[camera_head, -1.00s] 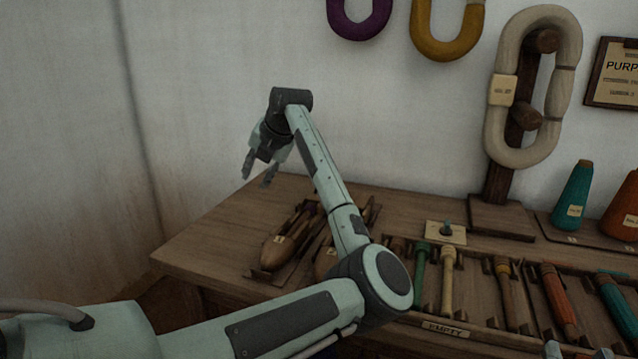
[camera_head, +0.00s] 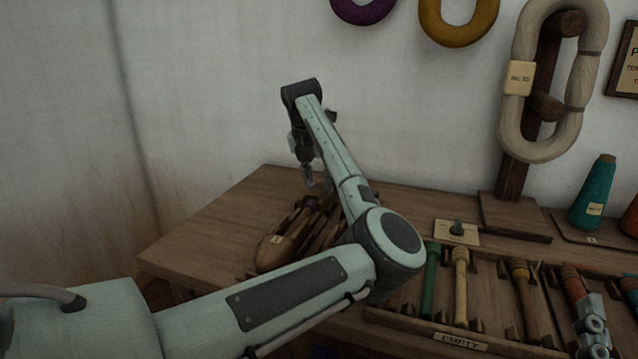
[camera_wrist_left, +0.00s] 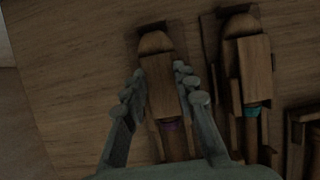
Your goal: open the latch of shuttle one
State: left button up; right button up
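Two brown wooden shuttles lie on the table at the left. The left shuttle (camera_head: 283,244) has a small pale tag that I cannot read, so I cannot confirm it is shuttle one. My left gripper (camera_head: 312,183) hangs fingers down over the far end of the shuttles. In the left wrist view its fingers (camera_wrist_left: 158,72) are apart, one on each side of a shuttle (camera_wrist_left: 160,90) with purple thread. I cannot tell whether they touch it. A second shuttle (camera_wrist_left: 250,75) with teal thread lies to its right. No latch can be made out. Part of my right gripper (camera_head: 592,335) shows at lower right.
A rack marked EMPTY (camera_head: 462,342) holds several coloured bobbins right of my left arm. A small plate with a peg (camera_head: 457,231) and a skein stand (camera_head: 515,215) are behind it. A teal cone (camera_head: 593,195) stands at right. The table's left part (camera_head: 215,225) is bare.

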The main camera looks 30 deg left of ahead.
pick_arm(q)
jog(key=shift+c, duration=0.5)
grip_shut()
